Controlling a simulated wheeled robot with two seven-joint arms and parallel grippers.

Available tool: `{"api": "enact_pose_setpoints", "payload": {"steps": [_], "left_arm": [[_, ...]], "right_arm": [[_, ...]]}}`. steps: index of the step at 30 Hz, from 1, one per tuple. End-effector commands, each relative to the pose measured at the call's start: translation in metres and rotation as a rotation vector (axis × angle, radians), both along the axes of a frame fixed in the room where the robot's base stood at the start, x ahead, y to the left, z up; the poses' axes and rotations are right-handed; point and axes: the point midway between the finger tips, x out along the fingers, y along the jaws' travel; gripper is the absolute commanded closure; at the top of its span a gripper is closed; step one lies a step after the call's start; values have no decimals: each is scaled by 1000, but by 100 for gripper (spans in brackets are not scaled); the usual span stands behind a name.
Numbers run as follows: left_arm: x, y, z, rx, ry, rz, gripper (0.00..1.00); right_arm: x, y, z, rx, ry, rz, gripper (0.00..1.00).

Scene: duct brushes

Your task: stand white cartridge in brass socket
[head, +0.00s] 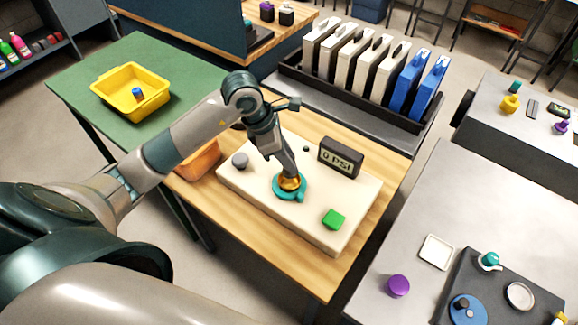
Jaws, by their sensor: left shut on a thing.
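A brass socket (289,184) with a teal collar (276,190) sits on a cream board (252,191) on the wooden table. My left gripper (289,174) reaches down from above, its fingertips right at the socket. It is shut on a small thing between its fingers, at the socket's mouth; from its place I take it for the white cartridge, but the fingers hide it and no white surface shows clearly. I cannot tell how deep it sits or whether it is upright. My right gripper is not in view.
The board also bears a dark "0 PSI" display (341,158), a green block (333,219) and a grey knob (240,160). An orange bin (200,160) stands left of it. A yellow bin (108,92) holds a blue piece. White and blue upright cases (355,62) stand behind.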

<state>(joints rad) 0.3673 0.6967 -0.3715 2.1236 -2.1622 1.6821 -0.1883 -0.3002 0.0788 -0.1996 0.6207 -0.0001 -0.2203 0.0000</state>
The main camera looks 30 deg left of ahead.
Motion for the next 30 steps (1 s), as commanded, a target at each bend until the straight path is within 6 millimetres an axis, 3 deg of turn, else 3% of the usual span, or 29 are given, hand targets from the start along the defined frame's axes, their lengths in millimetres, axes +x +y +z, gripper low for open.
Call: {"api": "enact_pose_setpoints", "payload": {"steps": [7, 16, 30], "left_arm": [[0, -1, -6, -3, 4, 0, 95], [-1, -1, -37, -2, 3, 1, 95], [0, 0, -45, 0, 0, 0, 95]], "right_arm": [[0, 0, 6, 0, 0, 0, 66], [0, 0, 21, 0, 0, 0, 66], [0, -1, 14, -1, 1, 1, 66]]}}
